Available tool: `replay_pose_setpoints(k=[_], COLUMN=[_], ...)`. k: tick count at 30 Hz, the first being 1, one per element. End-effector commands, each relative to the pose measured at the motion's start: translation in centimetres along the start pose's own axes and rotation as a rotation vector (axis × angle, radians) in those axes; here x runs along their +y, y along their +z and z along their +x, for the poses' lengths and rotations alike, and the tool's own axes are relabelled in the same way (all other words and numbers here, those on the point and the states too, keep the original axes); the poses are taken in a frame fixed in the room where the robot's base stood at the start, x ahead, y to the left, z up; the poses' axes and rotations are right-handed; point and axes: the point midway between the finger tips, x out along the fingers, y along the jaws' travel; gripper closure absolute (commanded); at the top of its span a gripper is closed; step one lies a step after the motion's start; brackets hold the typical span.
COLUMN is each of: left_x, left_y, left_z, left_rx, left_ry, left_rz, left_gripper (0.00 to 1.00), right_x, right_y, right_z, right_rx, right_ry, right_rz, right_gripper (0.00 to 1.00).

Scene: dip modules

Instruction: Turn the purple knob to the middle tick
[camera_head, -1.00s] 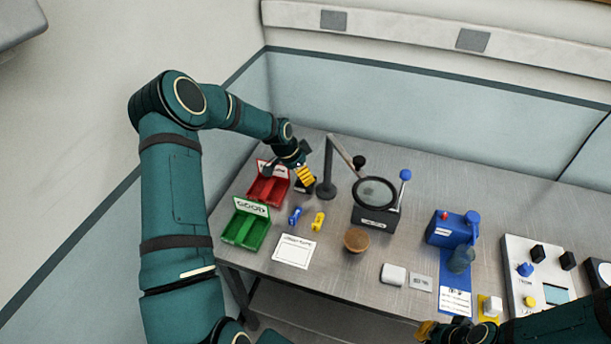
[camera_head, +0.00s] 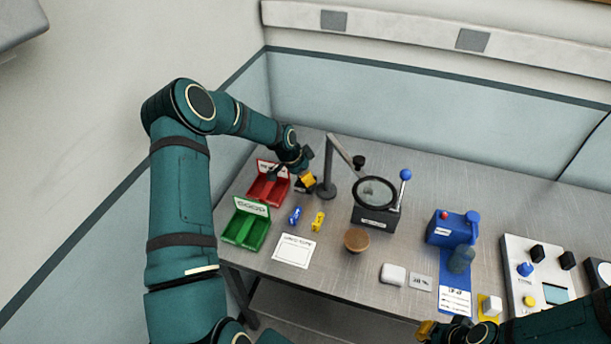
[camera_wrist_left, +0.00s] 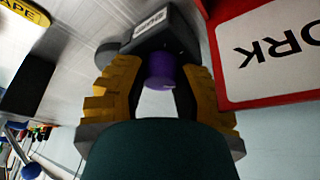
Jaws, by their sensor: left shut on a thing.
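The purple knob (camera_wrist_left: 162,72) sits on the front of a small black box (camera_wrist_left: 158,32) with a white label in the left wrist view. My left gripper (camera_wrist_left: 165,84) has its yellow fingers on both sides of the knob and is shut on it. The knob's pointer and the tick marks cannot be made out. In the head view my left gripper (camera_head: 307,182) is at the back left of the table and hides the knob. My right gripper (camera_head: 428,329) is at the front edge, its jaws too unclear to read.
The red bin (camera_head: 268,190) is close beside my left gripper, and the green bin (camera_head: 246,231) is nearer the front. The magnifier stand's post (camera_head: 329,165) rises just right of the gripper. Blue and yellow small parts (camera_head: 318,221) lie in front.

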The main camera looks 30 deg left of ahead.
Motion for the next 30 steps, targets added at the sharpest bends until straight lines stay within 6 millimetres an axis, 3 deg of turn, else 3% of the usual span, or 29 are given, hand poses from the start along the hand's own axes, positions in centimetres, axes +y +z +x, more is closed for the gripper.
replay_pose_setpoints(k=[11, 30], left_x=[0.0, 0.1], left_y=[0.1, 0.1], left_z=[0.3, 0.4], left_rx=[0.002, 0.002], left_ry=[0.039, 0.236], left_rz=[0.090, 0.562], left_gripper=[1.00, 1.00], right_x=[0.4, 1.7], right_y=[0.1, 0.6], right_z=[1.1, 5.1], right_rx=[0.000, 0.000], right_ry=[0.002, 0.010], right_rz=[0.000, 0.000], right_gripper=[1.00, 1.00])
